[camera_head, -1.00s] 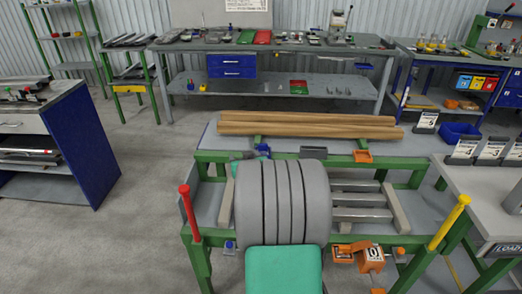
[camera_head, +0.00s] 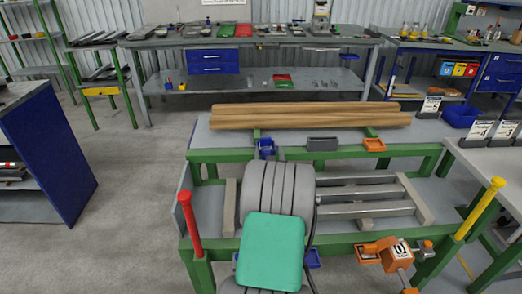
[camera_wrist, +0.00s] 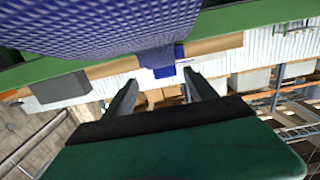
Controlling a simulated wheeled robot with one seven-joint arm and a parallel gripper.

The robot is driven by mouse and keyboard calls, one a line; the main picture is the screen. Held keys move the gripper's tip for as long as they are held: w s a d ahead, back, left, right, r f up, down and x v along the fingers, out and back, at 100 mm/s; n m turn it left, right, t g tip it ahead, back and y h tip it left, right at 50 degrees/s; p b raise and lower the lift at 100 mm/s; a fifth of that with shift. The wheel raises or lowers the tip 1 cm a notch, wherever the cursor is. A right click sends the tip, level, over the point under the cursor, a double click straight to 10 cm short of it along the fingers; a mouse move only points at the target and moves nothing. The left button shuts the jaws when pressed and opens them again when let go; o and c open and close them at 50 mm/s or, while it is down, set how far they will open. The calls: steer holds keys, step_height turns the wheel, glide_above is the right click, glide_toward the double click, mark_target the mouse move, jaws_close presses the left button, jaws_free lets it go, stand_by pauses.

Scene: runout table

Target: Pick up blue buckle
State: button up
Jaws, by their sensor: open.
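My gripper shows in the wrist view (camera_wrist: 160,90) with two dark fingers apart and nothing held between them. In that view a small blue piece (camera_wrist: 158,60) lies just beyond the fingertips, and a large blue textured surface (camera_wrist: 130,22) fills the top, close to the camera. In the head view my green wrist part hides the fingers. A blue piece (camera_head: 313,258) shows partly beside it at the table's front rail. Another blue piece (camera_head: 265,147) stands at the table's back edge. I cannot tell for sure which blue piece is the buckle.
An orange device (camera_head: 396,259) with a numbered tag is on the front rail at right. A red post (camera_head: 190,215) and a yellow post (camera_head: 478,212) stand at the table's corners. Brown poles (camera_head: 310,118) lie behind. Grey bars (camera_head: 365,200) span the table's right half.

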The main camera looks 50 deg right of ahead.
mark_target(266, 143)
steer(key=x, duration=0.7)
steer(key=shift+w+f+p, duration=0.1)
steer(key=shift+w+p, duration=0.3)
steer(key=shift+w, duration=0.15)
steer(key=shift+a, duration=0.1)
steer(key=shift+c, duration=0.4)
steer(key=shift+s, duration=0.1)
jaws_close()
